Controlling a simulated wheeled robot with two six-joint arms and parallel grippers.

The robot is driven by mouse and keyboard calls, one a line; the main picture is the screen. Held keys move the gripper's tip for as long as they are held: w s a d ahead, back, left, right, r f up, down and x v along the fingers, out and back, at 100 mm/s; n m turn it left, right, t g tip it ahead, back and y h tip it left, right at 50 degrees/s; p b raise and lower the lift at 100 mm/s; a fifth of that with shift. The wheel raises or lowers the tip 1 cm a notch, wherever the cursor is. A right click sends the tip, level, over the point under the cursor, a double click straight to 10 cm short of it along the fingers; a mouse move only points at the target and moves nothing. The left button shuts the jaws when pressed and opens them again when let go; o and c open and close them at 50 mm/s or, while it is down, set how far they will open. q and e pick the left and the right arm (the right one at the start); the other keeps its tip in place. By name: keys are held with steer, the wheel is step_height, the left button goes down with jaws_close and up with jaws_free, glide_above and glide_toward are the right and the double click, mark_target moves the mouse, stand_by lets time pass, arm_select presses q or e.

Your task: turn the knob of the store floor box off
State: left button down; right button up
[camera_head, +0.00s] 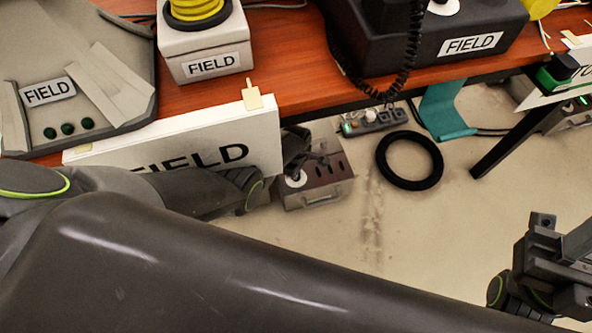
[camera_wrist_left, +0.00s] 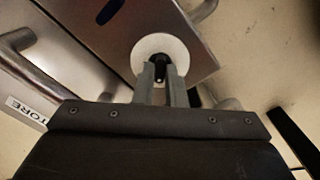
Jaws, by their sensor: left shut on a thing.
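The floor box is a metal box (camera_head: 325,188) with a handle and dark slots, on the floor below the table edge. In the left wrist view its brushed top (camera_wrist_left: 120,35) carries a white disc (camera_wrist_left: 150,45) with a black knob (camera_wrist_left: 158,66). A label ending in "TORE" (camera_wrist_left: 28,112) shows at lower left. My left gripper (camera_wrist_left: 160,72) is shut on the knob from above, a finger on each side. In the head view my arm covers part of the box, and the knob is hard to make out. My right gripper (camera_head: 562,255) is at the lower right, away from the box.
The wooden table (camera_head: 290,90) holds devices labelled FIELD, and a FIELD sign (camera_head: 215,140) hangs at its edge near my left arm. A power strip (camera_head: 370,122) and a black ring (camera_head: 409,160) lie on the floor.

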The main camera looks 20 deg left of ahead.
stand_by(0.5)
arm_select(q)
steer(key=c, duration=1.5)
jaws_free()
